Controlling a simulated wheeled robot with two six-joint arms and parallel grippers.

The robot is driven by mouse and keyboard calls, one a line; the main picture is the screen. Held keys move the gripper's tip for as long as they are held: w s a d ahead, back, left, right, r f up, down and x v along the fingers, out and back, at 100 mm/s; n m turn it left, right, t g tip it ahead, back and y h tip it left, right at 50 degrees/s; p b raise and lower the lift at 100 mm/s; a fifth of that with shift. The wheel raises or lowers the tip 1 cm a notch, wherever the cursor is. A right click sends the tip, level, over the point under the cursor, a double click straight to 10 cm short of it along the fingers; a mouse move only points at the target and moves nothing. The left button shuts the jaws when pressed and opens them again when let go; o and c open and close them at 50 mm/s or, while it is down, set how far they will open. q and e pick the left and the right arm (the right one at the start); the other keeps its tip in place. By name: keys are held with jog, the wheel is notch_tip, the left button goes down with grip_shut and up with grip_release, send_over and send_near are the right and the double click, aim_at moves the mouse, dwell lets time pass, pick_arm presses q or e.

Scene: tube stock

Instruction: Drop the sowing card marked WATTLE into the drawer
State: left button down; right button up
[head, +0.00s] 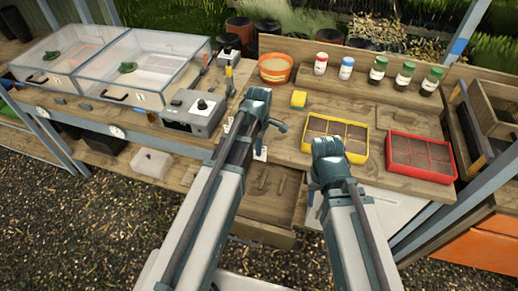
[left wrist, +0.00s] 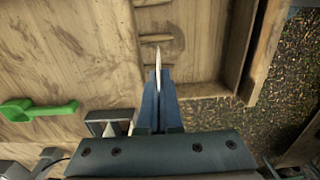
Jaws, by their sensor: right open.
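My left gripper (head: 277,124) is above the bench's front edge; its fingers also show in the left wrist view (left wrist: 160,108). They are shut on a thin pale card (left wrist: 158,72), seen edge-on, so its marking cannot be read. The wooden drawer (head: 262,232) is pulled out below the bench top, partly hidden by my left arm. In the left wrist view the drawer (left wrist: 262,50) lies beyond the card, which overlaps its interior in the picture. My right gripper (head: 328,172) is open near the bench's front edge, with no object visible in it.
A yellow seed tray (head: 336,155) and a red one (head: 420,174) stand to the right. A grey box with a knob (head: 190,112) and two clear-lidded propagators (head: 140,68) are to the left. A green scoop (left wrist: 38,108) lies on the bench. Several capped bottles stand at the back.

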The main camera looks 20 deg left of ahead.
pick_arm(q)
notch_tip(320, 180, down, 3)
jog(key=shift+f+b, duration=0.2)
jog(key=shift+b, duration=1)
jog(key=shift+r, duration=0.1)
jog(key=c, duration=1.6)
grip_release()
jog(key=c, duration=1)
grip_release()
jog(key=shift+r, duration=0.1)
notch_tip(320, 180, up, 14)
jog(key=p, duration=1.4)
jog(key=shift+f, duration=0.2)
